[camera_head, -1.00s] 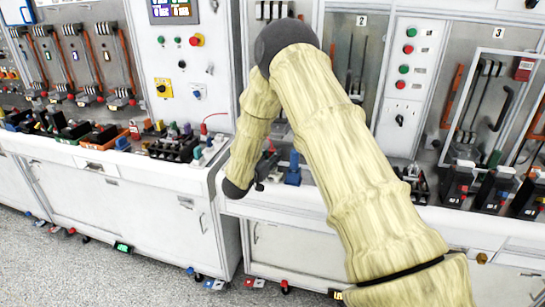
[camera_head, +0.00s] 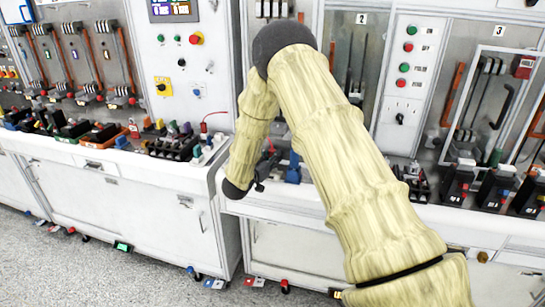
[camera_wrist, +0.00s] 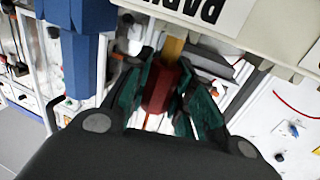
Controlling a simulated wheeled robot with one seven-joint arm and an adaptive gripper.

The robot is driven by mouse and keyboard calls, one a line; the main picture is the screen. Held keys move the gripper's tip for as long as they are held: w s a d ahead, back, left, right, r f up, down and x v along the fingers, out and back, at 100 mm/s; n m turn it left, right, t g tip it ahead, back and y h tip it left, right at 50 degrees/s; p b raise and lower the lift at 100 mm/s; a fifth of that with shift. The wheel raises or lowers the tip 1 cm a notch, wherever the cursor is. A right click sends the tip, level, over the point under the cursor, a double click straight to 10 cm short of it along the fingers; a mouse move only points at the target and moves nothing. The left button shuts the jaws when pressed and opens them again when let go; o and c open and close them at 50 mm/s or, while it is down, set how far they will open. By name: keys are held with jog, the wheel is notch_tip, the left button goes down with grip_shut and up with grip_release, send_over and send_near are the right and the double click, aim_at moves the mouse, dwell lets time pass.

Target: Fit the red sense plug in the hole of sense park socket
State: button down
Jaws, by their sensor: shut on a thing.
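In the wrist view, my gripper (camera_wrist: 167,95) is shut on the red sense plug (camera_wrist: 160,88), with a dark green pad on each side of it. A tan part (camera_wrist: 173,47) shows beyond the plug's red body, near the edge of a beige block (camera_wrist: 265,35). The block has a white label (camera_wrist: 205,12) with upside-down lettering that seems to read "PARK". The socket's hole is not visible, and I cannot tell whether the plug touches the block. In the head view, my gripper (camera_head: 266,172) is small and dark above the bench, and the plug cannot be made out.
A blue block (camera_head: 293,168) stands just right of my gripper; a tall blue thing (camera_wrist: 75,50) is close on the left in the wrist view. A black rack (camera_head: 174,146) is on the left bench. Breaker units (camera_head: 460,182) stand at right.

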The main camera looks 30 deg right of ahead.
jog(key=shift+f, duration=0.3)
jog(key=c, duration=1.2)
grip_release()
jog(key=shift+o, duration=0.2)
jog(key=v, duration=1.2)
jog(key=shift+w, duration=0.1)
